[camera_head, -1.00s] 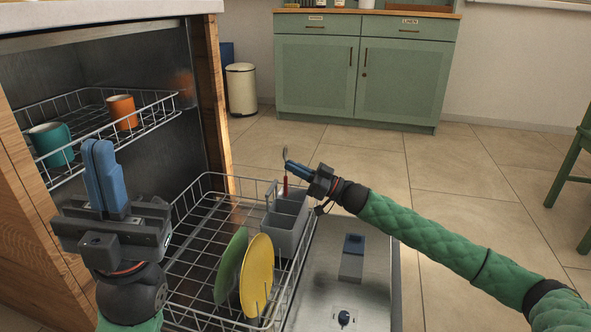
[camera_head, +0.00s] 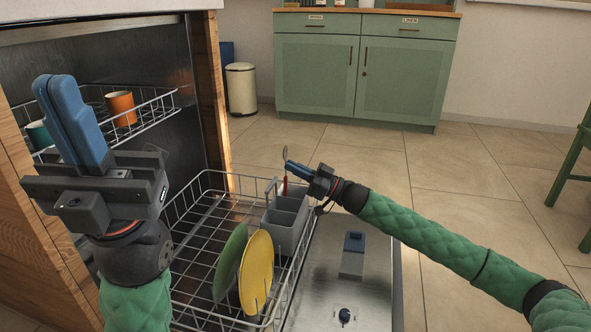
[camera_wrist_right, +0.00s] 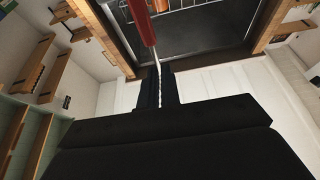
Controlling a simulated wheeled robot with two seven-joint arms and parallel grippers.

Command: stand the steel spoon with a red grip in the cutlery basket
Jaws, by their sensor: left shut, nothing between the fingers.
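The steel spoon with a red grip (camera_head: 285,187) is upright, bowl up and red grip down, over the far end of the grey cutlery basket (camera_head: 287,237). Whether the grip's lower end is inside a compartment or just above it, I cannot tell. My right gripper (camera_head: 288,165) is shut on the spoon's steel shaft. In the right wrist view the red grip (camera_wrist_right: 143,22) extends beyond the fingers, with the thin shaft between them. My left gripper (camera_head: 52,85) is shut and empty at the left, in front of the upper rack.
The lower rack (camera_head: 185,240) is pulled out and holds a green plate (camera_head: 229,262) and a yellow plate (camera_head: 257,275) left of the basket. The open door (camera_head: 365,295) lies to the right. An orange mug (camera_head: 121,108) and a partly hidden teal mug (camera_head: 38,135) stand above.

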